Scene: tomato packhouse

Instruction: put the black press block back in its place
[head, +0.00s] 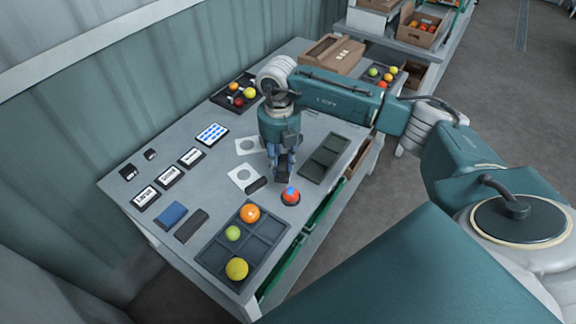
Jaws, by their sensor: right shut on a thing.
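My right gripper (281,176) points straight down over the right middle of the table, with its fingers shut. The black press block (256,185) shows as a small dark rounded bar just left of the fingertips, over the corner of a white card with a round hole (241,175). The fingers hide where they meet the block, and I cannot tell whether it touches the table. A red tomato with a blue patch on top (290,196) sits in a dark ring just below and right of the fingertips. My left gripper is not in view.
A divided tray with fruit (242,244) stands at the front, and an empty dark tray (325,158) lies right of the gripper. Blue (172,213) and dark grey (191,226) pads, labelled cards and a tablet (212,134) lie left. A cardboard box (331,54) stands behind.

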